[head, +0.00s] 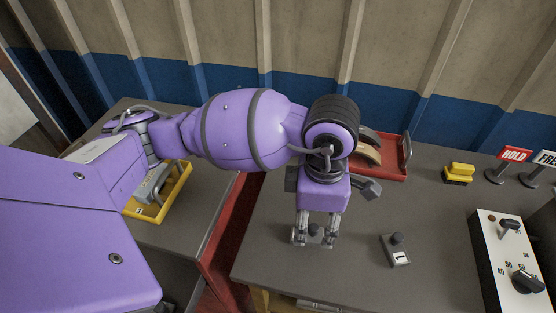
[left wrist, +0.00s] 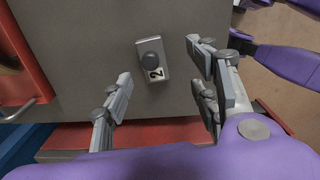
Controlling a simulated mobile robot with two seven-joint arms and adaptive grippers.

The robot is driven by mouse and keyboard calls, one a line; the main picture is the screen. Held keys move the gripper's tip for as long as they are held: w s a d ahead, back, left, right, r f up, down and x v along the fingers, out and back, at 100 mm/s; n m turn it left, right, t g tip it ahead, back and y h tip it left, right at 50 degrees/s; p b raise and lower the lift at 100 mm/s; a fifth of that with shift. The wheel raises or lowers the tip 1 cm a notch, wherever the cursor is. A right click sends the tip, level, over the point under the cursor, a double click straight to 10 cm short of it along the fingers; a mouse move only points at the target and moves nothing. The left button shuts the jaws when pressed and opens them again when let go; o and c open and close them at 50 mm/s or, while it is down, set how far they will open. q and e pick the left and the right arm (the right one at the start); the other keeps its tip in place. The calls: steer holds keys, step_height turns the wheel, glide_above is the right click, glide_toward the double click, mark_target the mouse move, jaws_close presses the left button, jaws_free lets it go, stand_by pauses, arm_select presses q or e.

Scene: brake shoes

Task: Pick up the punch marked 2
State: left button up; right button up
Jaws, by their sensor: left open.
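The punch marked 2 (left wrist: 155,74) stands on the grey table in the left wrist view, a small block with a round dark knob and a white label. In the head view its dark knob (head: 315,230) shows between my left fingers, and its label is hidden. My left gripper (head: 315,237) points down over it and is open. In the left wrist view the fingers of my left gripper (left wrist: 158,60) are spread to either side of the punch, with a gap on each side. My right gripper cannot be made out.
A similar punch marked 1 (head: 397,252) stands to the right. A red tray (head: 392,167) lies behind my gripper, with a yellow block (head: 459,173) and HOLD sign (head: 514,155) farther right. A control box (head: 487,258) stands at the right. A yellow tray (head: 178,188) is at the left.

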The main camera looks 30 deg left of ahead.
mark_target(310, 227)
arm_select(q)
steer(key=shift+w+a, duration=0.1)
steer(key=shift+w, duration=0.3)
steer(key=shift+w+f, duration=0.1)
steer(key=shift+f, duration=0.15)
steer(key=shift+s+f, duration=0.3)
steer(key=shift+f, duration=0.6)
steer(key=f, duration=0.5)
steer(key=shift+w+a, duration=0.25)
steer(key=shift+a, duration=0.1)
steer(key=shift+c, duration=0.3)
jaws_close()
